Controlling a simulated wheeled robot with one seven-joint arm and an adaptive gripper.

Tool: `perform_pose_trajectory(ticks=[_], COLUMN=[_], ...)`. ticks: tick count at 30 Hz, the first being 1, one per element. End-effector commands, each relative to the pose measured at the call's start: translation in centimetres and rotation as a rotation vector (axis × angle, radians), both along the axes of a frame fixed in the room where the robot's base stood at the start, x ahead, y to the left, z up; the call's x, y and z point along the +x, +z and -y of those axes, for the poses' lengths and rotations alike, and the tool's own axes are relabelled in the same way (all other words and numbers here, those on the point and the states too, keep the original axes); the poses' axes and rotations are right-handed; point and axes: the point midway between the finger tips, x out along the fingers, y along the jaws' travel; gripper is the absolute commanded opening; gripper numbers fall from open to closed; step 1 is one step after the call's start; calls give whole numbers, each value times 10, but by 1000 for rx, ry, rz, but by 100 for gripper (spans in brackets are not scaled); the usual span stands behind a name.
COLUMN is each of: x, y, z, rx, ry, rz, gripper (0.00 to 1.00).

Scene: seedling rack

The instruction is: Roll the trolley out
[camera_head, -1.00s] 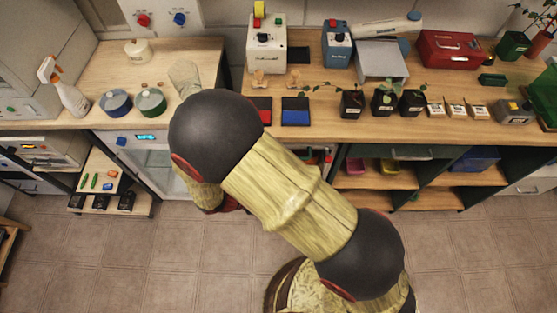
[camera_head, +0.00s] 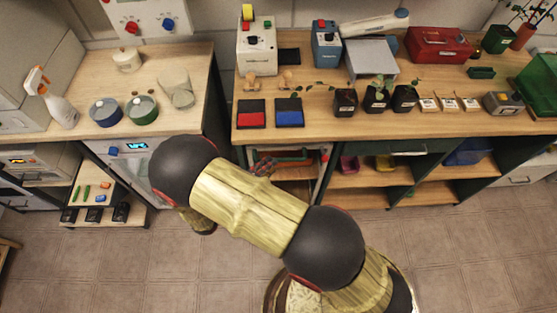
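A low unit with a pale frame (camera_head: 323,165) stands in the bay under the bench, left of the open shelves. It looks like the trolley, but I cannot tell for sure. Its top carries red and green things, and my arm covers its lower left part. My arm crosses the middle of the view, its elbow in front of the cabinet with the lit display. A short piece of the arm shows below that elbow.
The wooden bench (camera_head: 430,125) carries potted seedlings, a red toolbox (camera_head: 438,45) and machines. A small stepped rack (camera_head: 108,180) with little items stands on the floor at left. The tiled floor (camera_head: 120,270) in front is clear.

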Motion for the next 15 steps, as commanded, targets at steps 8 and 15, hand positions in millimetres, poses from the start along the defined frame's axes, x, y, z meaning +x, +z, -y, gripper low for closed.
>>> perform_pose_trajectory(ticks=[8,15], x=[27,36], y=[-8,-9], z=[31,41], rx=[1,3], ry=[-3,-2], rz=[1,1], gripper=[30,30])
